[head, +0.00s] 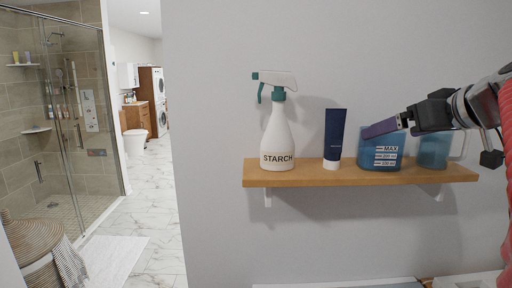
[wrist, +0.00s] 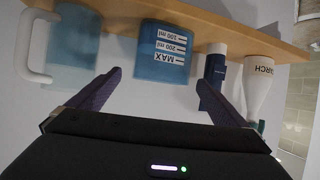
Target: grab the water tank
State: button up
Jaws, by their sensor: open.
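The water tank (head: 380,160) is a translucent blue container marked MAX, 200 ml and 100 ml. It stands on a wooden shelf (head: 300,179) on the wall. In the wrist view, which is upside down, the tank (wrist: 163,50) shows between and beyond the fingertips. My gripper (head: 368,131) overlaps the tank's upper part in the head view. My gripper (wrist: 159,77) is open and empty, with one finger toward each side of the tank. I cannot tell whether the fingertips have reached past its near face.
A blue translucent cup with a white handle (wrist: 73,45) stands close beside the tank; it also shows in the head view (head: 433,150). A dark blue tube (head: 334,135) is on the other side. A starch spray bottle (head: 278,135) stands further left. Space above the shelf is clear.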

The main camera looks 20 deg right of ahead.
jog(key=shift+w+f, duration=0.1)
jog(key=shift+w, duration=0.1)
jog(key=shift+x, duration=2.45)
jog(key=shift+c, duration=0.5)
jog(key=c, duration=1.3)
jog(key=shift+o, duration=0.2)
jog(key=shift+r, duration=0.3)
notch_tip(320, 180, up, 17)
jog(key=shift+r, duration=0.15)
jog(key=shift+r, duration=0.1)
dwell(0.3)
